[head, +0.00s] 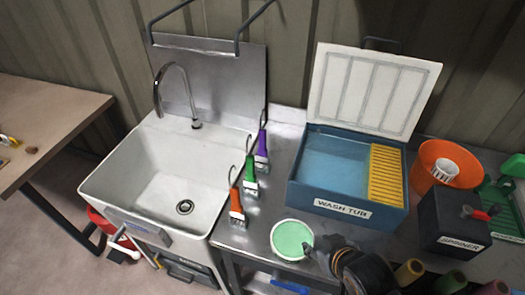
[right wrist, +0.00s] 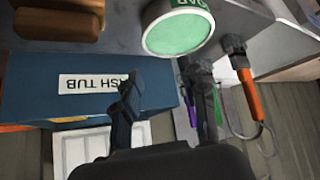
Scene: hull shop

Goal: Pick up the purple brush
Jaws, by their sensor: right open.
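The purple brush (head: 262,145) lies on the steel counter between the sink and the wash tub, farthest back in a row of three brushes. Its wire hook points to the back. The green brush (head: 251,175) and the orange brush (head: 236,203) lie in front of it. My right gripper (head: 322,246) is open and empty over the counter's front, beside the green-topped tub and apart from the purple brush. In the right wrist view, a sliver of the purple brush (right wrist: 187,108) shows beside a finger, which partly hides it. My left gripper is not in view.
The blue wash tub (head: 296,192) stands right of the brushes with its lid raised. The green-topped tub (head: 292,239) sits at the counter's front. A white sink (head: 120,185) is on the left. The spinner box (head: 452,225) and an orange bowl (head: 427,160) stand right.

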